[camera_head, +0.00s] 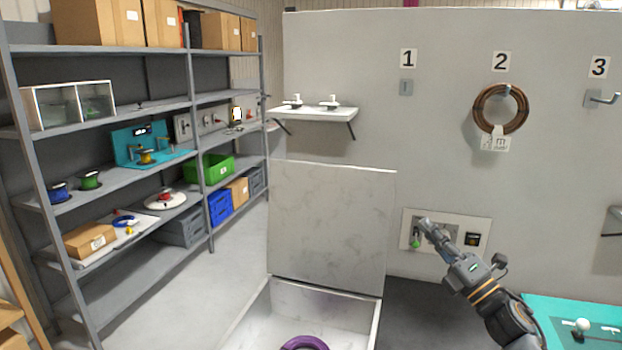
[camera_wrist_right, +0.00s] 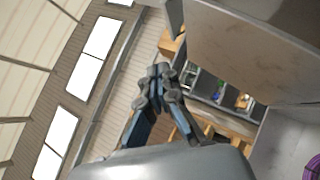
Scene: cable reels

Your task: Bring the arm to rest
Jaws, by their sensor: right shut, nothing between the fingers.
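My left gripper does not show in either view.
An open white chest (camera_head: 375,318) with its lid (camera_head: 333,225) up holds a purple coil (camera_head: 304,343). A wall panel (camera_head: 472,223) is behind my gripper. A brown cable coil (camera_head: 476,110) hangs under sign 2. Shelves (camera_head: 150,178) stand left. A teal table (camera_head: 545,308) is lower right.

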